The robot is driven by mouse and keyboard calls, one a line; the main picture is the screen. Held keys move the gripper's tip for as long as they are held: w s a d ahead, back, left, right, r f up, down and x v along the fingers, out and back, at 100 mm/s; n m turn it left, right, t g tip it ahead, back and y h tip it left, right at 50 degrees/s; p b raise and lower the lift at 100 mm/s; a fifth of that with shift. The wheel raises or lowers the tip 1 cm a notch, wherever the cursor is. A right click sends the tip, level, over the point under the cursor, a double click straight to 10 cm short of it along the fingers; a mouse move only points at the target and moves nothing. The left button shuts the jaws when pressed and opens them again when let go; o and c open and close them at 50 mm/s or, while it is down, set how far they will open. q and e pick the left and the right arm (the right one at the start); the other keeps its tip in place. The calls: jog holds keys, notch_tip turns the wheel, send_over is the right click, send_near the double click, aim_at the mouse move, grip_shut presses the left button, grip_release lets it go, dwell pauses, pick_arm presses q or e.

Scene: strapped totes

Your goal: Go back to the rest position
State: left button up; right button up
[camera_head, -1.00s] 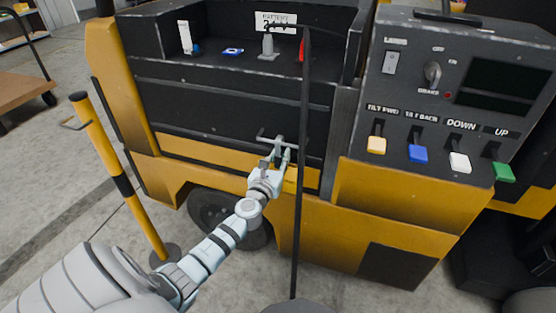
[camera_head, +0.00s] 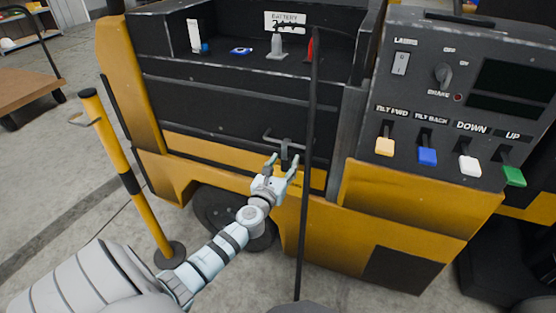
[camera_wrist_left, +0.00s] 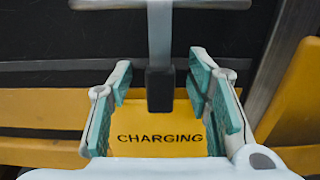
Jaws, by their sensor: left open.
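My left gripper (camera_head: 283,165) is open and empty in front of the yellow and black truck. It is just below and in front of a grey T-shaped handle (camera_head: 285,142) on the truck's black front panel. In the left wrist view, the open fingers (camera_wrist_left: 165,100) stand on either side of the handle's dark lower end. The handle (camera_wrist_left: 160,30) itself shows at the top there, apart from the fingers. A yellow plate marked CHARGING (camera_wrist_left: 160,135) lies behind and below. My right gripper is not in view.
A control panel (camera_head: 455,100) with a key switch and several coloured levers is at the right. A black cable or pole (camera_head: 308,180) hangs just right of my gripper. A yellow post (camera_head: 122,175) stands at the left. An open compartment (camera_head: 220,65) holds small items.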

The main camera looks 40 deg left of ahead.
pick_arm(q)
jog(key=v, duration=1)
jog(key=s+a+f+n+g+h, duration=0.1)
jog(key=s+f+n+g, duration=0.35)
jog(key=f+n, duration=0.65)
jog(key=s+a+f+n+g+h, duration=0.1)
jog(key=s+f+n+g, duration=0.35)
jog(key=f, duration=1.05)
jog(key=s+d+f+n+g+h, duration=0.1)
jog(key=s+d+f+n+g, duration=0.15)
jog(key=s+f+n, duration=0.55)
jog(key=s+d+f+n+g+h, duration=0.1)
jog(key=s+d+f+n+g, duration=0.15)
jog(key=s+f+n, duration=0.6)
jog(key=s+d+f+g, duration=0.1)
jog(key=s+d, duration=0.2)
jog(key=s, duration=0.3)
jog(key=s+d+f+g, duration=0.1)
jog(key=s+d, duration=0.3)
jog(key=s, duration=0.3)
notch_tip(320, 180, up, 16)
jog(key=d+h+p, duration=0.1)
jog(key=p, duration=1.4)
jog(key=shift+s+d+f+p, duration=0.15)
jog(key=shift+d+f+p, duration=0.05)
jog(key=shift+p, duration=0.2)
